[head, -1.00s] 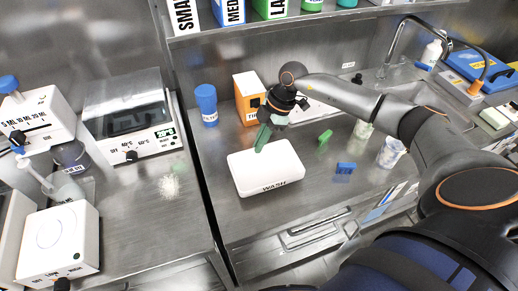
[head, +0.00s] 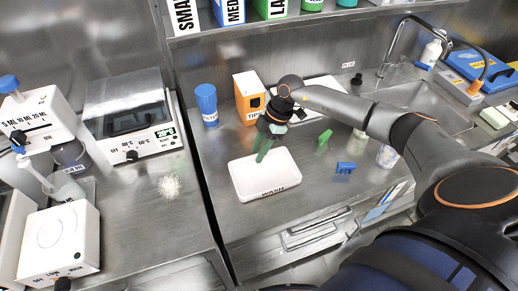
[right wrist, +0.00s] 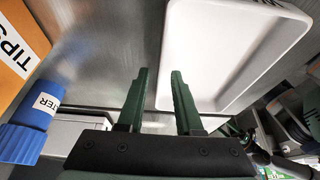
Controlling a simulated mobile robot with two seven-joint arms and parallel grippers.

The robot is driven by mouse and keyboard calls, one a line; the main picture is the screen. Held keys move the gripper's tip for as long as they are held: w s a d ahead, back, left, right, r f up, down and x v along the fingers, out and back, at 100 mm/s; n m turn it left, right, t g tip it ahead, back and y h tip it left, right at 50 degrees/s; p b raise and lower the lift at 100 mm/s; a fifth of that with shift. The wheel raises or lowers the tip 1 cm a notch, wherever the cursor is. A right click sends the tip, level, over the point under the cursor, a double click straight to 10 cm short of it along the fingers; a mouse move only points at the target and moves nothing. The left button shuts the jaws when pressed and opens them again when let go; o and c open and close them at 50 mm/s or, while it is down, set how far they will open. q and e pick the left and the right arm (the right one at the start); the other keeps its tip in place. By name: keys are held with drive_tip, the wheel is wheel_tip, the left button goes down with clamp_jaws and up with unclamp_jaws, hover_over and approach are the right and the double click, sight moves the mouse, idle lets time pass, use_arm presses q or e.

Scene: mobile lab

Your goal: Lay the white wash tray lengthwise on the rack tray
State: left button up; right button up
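The white wash tray (head: 252,176) lies on the steel counter in the head view, open side up, its WASH label facing the front. In the right wrist view the tray (right wrist: 235,45) fills the upper right. My right gripper (head: 264,158) is at the tray's back edge, pointing down. Its green fingers (right wrist: 160,75) are apart, with the tray's edge near the right finger; I cannot tell whether they touch. A white tray-like thing (head: 322,88), perhaps the rack tray, lies at the back, partly hidden by my right arm. My left gripper is not in view.
An orange tips box (head: 246,100) and a blue-capped bottle (head: 208,108) stand behind the wash tray. A green rack (head: 323,141), a blue rack (head: 345,169) and a cup (head: 387,157) are to its right. A counter gap lies to its left.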

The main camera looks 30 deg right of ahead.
drive_tip(key=v, duration=1.2)
drive_tip(key=shift+s+d, duration=0.1)
idle(0.4)
